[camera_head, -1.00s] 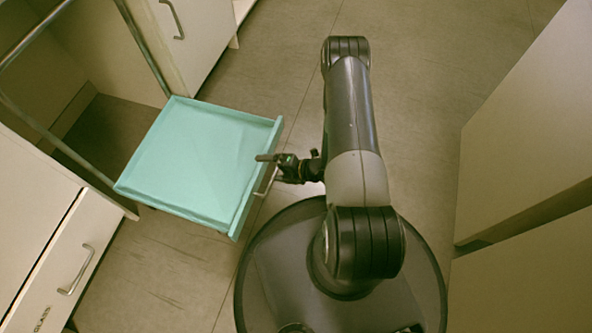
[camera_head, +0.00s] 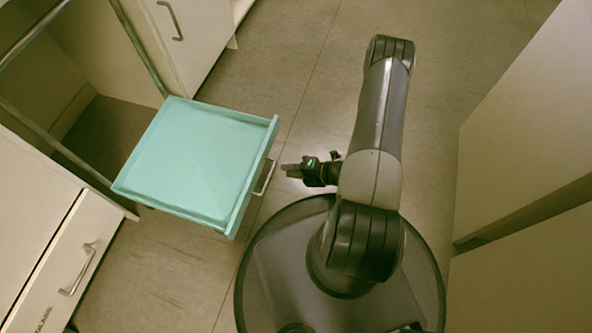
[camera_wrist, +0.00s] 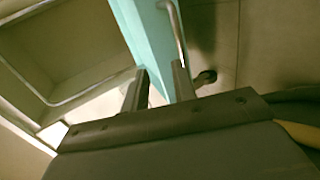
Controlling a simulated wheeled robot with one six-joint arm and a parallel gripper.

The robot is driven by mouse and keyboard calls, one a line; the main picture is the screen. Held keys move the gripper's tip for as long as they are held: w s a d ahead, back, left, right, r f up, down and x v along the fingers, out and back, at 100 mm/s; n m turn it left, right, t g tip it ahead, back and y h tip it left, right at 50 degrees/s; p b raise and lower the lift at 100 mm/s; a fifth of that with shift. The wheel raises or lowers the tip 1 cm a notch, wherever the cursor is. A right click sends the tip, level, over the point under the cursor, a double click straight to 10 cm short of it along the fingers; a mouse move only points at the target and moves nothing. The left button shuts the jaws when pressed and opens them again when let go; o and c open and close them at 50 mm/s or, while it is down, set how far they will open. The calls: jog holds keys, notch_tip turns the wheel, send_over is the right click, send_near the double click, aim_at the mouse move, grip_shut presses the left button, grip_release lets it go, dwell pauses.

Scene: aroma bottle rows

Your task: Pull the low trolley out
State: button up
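The low trolley (camera_head: 190,165) is a teal, shallow tray-like body. It stands out from the opening between the cabinets at left. Its metal bar handle (camera_head: 265,178) is on its right front face. My gripper (camera_head: 284,168) is just right of the handle, apart from it and empty. In the wrist view, my gripper (camera_wrist: 160,82) has its two fingers spread with a gap between them. The teal front (camera_wrist: 150,35) and the handle (camera_wrist: 178,30) lie beyond the fingertips. The trolley's underside is mostly hidden.
White cabinets with handles stand at the lower left (camera_head: 60,265) and top left (camera_head: 190,45). Metal rails (camera_head: 140,48) frame the opening. Large cabinets (camera_head: 530,130) line the right. The floor (camera_head: 285,75) between is clear.

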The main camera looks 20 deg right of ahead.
jog(key=shift+s+d+r, duration=0.15)
jog(key=shift+s+d, duration=0.3)
jog(key=shift+d, duration=0.1)
jog(key=shift+o, duration=0.5)
